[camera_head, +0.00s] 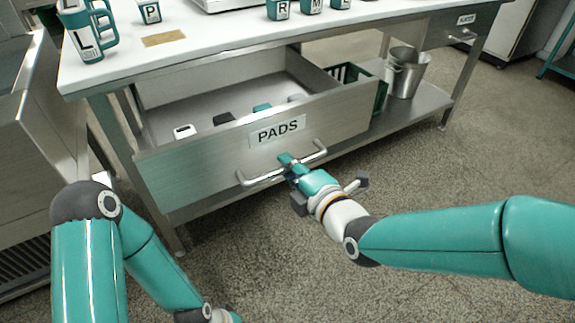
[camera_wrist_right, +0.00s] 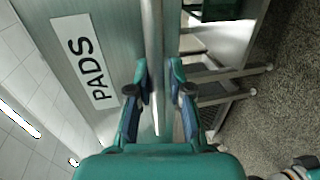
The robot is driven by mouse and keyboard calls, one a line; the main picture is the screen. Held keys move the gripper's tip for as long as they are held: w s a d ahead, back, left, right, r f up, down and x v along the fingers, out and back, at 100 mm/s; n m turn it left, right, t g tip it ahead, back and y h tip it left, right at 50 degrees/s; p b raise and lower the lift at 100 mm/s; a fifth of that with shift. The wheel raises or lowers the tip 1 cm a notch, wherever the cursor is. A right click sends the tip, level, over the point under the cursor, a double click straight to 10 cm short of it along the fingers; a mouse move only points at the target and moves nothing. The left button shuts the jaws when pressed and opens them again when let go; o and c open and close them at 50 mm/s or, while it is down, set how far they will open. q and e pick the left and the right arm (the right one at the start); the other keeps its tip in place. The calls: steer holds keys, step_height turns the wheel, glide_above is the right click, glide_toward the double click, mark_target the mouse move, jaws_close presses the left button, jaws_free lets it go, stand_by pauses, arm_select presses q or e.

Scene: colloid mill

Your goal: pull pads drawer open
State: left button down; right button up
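The pads drawer (camera_head: 200,158) is a steel drawer under the white-topped bench, and it stands well out from the frame. Its front bears a "PADS" label (camera_head: 277,131), which also shows in the right wrist view (camera_wrist_right: 86,62). A bar handle (camera_head: 258,178) runs across the front below the label. My right gripper (camera_head: 287,163) is at the middle of this handle.
Several small pads, one white (camera_head: 184,132) and one teal (camera_head: 261,108), lie in the drawer. A green crate (camera_head: 379,95) and metal bucket (camera_head: 405,75) stand on the lower shelf. Lettered mugs (camera_head: 88,30) are on the bench. Floor before the drawer is clear.

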steer(key=shift+o, duration=1.3)
steer(key=shift+f, duration=0.1)
steer(key=v, duration=0.7)
steer(key=shift+s+d, duration=0.15)
